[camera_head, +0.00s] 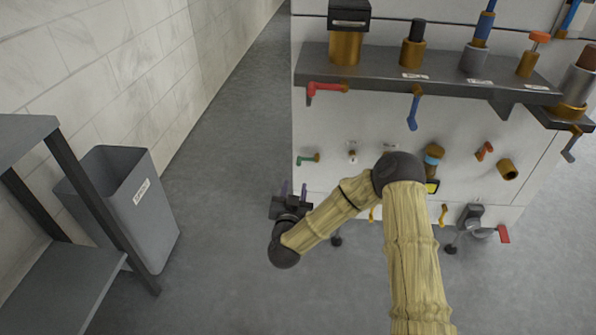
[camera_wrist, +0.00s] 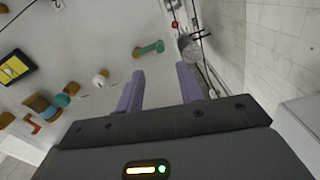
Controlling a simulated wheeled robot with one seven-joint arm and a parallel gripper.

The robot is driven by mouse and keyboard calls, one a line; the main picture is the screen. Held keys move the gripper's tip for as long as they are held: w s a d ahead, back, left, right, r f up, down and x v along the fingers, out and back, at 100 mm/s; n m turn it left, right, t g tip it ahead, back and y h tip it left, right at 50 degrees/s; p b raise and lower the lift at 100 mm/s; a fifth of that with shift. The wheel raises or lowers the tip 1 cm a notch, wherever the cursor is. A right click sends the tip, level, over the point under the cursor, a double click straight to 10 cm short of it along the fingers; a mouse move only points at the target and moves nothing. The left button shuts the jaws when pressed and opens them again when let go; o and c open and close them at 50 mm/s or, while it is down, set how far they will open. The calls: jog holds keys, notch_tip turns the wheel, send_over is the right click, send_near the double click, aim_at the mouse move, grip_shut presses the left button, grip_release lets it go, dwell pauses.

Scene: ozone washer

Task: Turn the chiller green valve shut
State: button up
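The green valve (camera_head: 307,159) sits low on the left of the white panel. Its green lever points left from a brass body, roughly level in the head view. It also shows at the top middle of the wrist view (camera_wrist: 151,48), beyond my fingertips. My gripper (camera_head: 294,187) is a little below the green valve in the head view. Its two purple fingers are apart, with nothing between them in the wrist view (camera_wrist: 158,80). The fingers look clear of the lever, though the exact distance is hard to tell.
A red lever (camera_head: 325,88) and a blue lever (camera_head: 413,110) hang under the dark shelf (camera_head: 390,73) above. A white-handled valve (camera_head: 352,153) is right of the green one. A grey bin (camera_head: 125,205) and grey table (camera_head: 60,285) stand left. The floor between is clear.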

aim_at(298, 165)
jog(key=w+b, duration=0.4)
jog(key=w, duration=0.6)
jog(key=shift+d, duration=0.15)
grip_shut()
